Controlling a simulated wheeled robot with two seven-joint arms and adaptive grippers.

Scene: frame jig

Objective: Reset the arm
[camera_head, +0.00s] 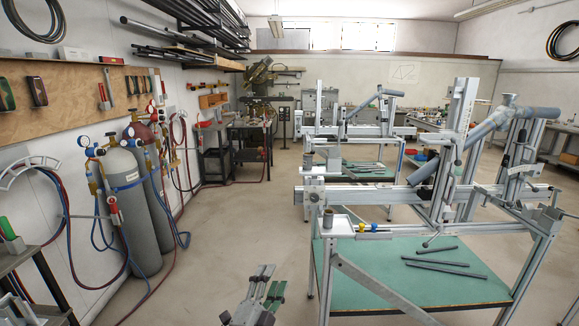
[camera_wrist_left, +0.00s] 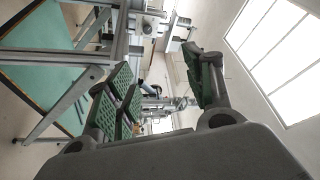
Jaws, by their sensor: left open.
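My left gripper (camera_head: 262,285) shows low in the middle of the head view, over the bare floor to the left of the near frame jig. In the left wrist view my left gripper (camera_wrist_left: 162,92) has its green-padded fingers spread apart, with nothing between them. It is apart from the jig and its table. My right gripper is in neither view.
The near frame jig (camera_head: 375,195) has a green lower shelf (camera_head: 350,265) with several dark tubes on it. A second jig (camera_head: 345,130) stands behind. Gas cylinders (camera_head: 126,210) stand along the left wall. The concrete floor (camera_head: 235,225) between is clear.

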